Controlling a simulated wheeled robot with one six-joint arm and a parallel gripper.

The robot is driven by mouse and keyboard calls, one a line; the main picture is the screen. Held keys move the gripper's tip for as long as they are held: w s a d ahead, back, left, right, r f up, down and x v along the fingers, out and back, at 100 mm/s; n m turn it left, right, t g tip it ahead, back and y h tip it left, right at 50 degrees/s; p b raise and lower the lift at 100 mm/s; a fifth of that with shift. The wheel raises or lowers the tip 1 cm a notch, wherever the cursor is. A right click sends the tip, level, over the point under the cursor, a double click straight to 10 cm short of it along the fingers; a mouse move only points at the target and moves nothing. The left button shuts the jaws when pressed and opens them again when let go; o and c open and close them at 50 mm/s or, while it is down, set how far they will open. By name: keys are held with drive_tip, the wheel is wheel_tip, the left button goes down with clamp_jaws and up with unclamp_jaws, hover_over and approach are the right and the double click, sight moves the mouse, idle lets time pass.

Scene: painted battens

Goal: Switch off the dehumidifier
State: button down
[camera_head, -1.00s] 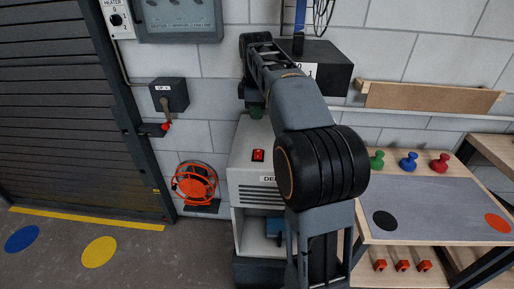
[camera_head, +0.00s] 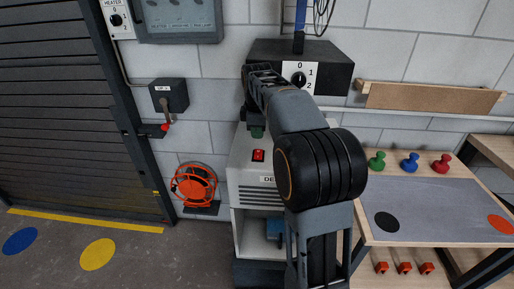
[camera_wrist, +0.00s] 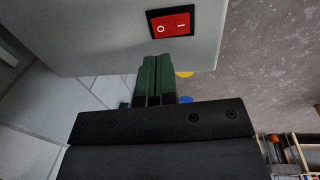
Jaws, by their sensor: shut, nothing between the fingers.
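The dehumidifier (camera_head: 247,200) is a pale box, its label partly hidden behind my arm. A red rocker switch (camera_head: 258,155) sits on its upper part. The wrist view shows the switch (camera_wrist: 171,23) in a black frame, marked O and I; I cannot tell which side is pressed in. My gripper (camera_head: 257,134) is above and behind the switch in the head view. In the wrist view its green fingers (camera_wrist: 155,62) are together and empty, their tips a little short of the switch and not visibly touching it.
A dark box with a 0-1-2 knob (camera_head: 299,78) is on the wall behind my arm. A lever switch (camera_head: 168,97) and an orange cable reel (camera_head: 195,185) are to the left. A bench (camera_head: 440,213) with coloured knobs stands right.

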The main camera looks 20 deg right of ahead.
sight(258, 151)
drive_tip(key=shift+w+d+f, duration=0.1)
drive_tip(key=shift+w+f, duration=0.05)
drive_tip(key=shift+f, duration=1.35)
drive_tip(key=shift+w+d+f, duration=0.1)
drive_tip(key=shift+w+f, duration=0.05)
drive_tip(key=shift+f, duration=1.35)
